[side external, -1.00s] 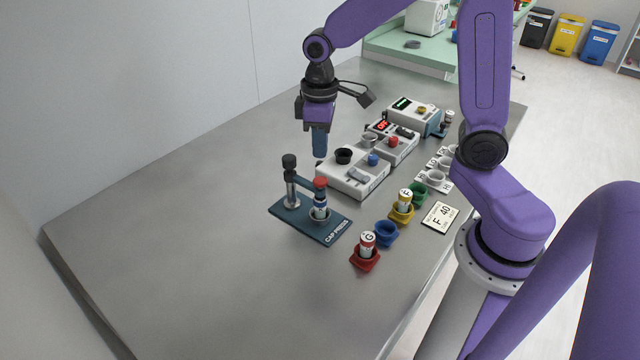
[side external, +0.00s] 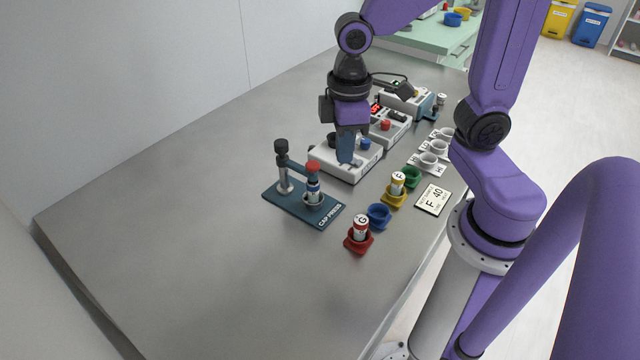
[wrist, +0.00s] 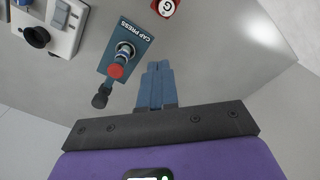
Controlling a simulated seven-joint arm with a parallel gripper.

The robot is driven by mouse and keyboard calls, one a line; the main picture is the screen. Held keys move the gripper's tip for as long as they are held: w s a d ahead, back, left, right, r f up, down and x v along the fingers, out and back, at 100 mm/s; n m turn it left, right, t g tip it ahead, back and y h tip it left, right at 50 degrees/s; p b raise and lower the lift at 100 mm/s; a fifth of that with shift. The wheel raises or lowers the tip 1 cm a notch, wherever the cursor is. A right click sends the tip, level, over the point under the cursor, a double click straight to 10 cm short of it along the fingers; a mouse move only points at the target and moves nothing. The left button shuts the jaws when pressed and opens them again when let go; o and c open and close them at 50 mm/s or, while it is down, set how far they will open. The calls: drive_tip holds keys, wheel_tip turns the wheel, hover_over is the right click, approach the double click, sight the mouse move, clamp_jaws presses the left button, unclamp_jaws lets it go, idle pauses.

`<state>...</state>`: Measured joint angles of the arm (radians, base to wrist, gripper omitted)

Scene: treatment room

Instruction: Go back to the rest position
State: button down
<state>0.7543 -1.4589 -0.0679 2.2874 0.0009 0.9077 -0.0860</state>
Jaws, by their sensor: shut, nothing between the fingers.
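My gripper (side external: 346,158) is above the table, in front of the white mixer-like device (side external: 362,174) in the side view. Its blue fingers are closed together and hold nothing. In the wrist view my gripper (wrist: 157,68) points down over bare table, beside the cap press (wrist: 133,45). The cap press (side external: 290,205) has a dark blue base, a post and a red-topped head. A vial (side external: 313,190) stands upright in the press under the head. My gripper is apart from the press and does not visibly touch anything.
A red holder (side external: 358,243) carries vial G (side external: 361,226). A blue holder (side external: 379,215) looks empty. A yellow holder (side external: 393,201) carries vial F (side external: 397,183), beside a green holder (side external: 411,178). A card (side external: 432,199) reads F 40. The table's left and front are clear.

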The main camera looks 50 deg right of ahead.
drive_tip(key=s+d+n, duration=0.1)
drive_tip(key=s+n, duration=0.2)
drive_tip(key=s, duration=0.8)
drive_tip(key=shift+s+n, duration=0.3)
drive_tip(key=shift+s, duration=0.05)
idle(0.5)
